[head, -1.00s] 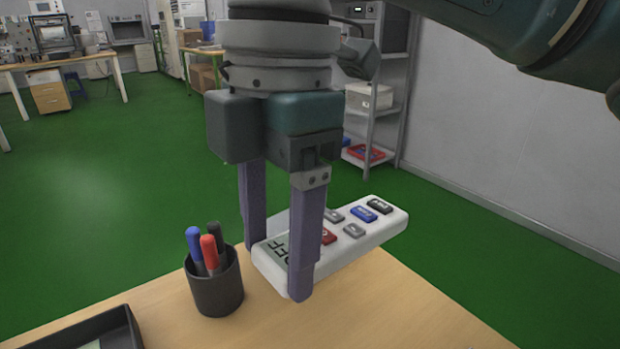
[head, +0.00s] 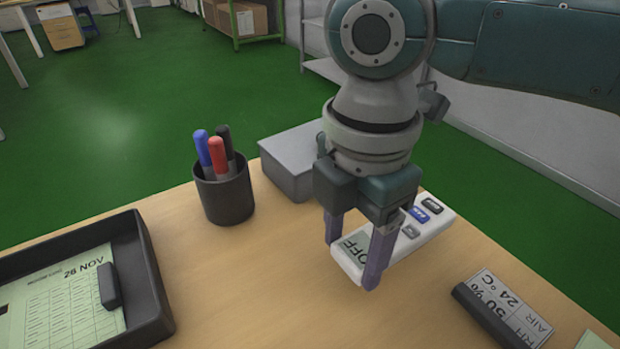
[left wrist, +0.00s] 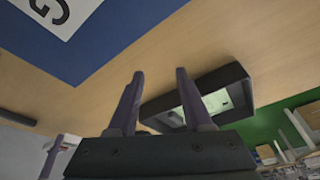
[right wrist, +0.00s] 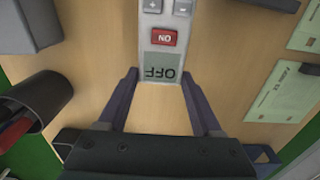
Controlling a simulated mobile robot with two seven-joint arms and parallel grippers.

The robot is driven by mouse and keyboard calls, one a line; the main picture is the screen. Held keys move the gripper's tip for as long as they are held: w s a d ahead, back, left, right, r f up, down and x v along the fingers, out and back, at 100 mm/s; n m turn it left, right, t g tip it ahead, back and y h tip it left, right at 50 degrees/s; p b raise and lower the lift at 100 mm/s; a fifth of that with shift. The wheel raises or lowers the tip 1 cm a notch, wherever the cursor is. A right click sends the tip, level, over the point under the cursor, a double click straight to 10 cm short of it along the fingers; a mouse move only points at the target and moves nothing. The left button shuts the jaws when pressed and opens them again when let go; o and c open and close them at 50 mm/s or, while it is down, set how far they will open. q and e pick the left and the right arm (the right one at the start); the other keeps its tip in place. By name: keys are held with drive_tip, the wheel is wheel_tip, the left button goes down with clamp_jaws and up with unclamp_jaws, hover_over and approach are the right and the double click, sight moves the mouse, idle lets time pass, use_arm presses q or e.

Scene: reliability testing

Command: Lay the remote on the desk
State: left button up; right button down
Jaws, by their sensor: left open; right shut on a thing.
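The white remote (head: 432,229) has blue, dark and grey buttons and a display reading OFF. My right gripper (head: 352,262) is shut on the display end of the remote in the head view; the fingers stand on its two sides.
A black pen cup (head: 224,196) with several pens stands left of the remote, beside a grey box (head: 287,165). A dark tray (head: 152,290) with a dated sheet is at the left. A black-based sign (head: 492,318) is at the front right. The desk middle is clear.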

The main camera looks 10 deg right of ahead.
use_arm(q)
drive_tip(key=shift+f+b, duration=0.65)
drive_tip(key=shift+f, duration=0.05)
use_arm(e)
wheel_tip(320, 180, down, 4)
drive_tip(key=shift+f, duration=0.15)
use_arm(q)
drive_tip(key=shift+d, duration=0.1)
use_arm(e)
drive_tip(key=shift+c, duration=0.3)
unclamp_jaws()
use_arm(q)
drive_tip(key=shift+r, duration=0.1)
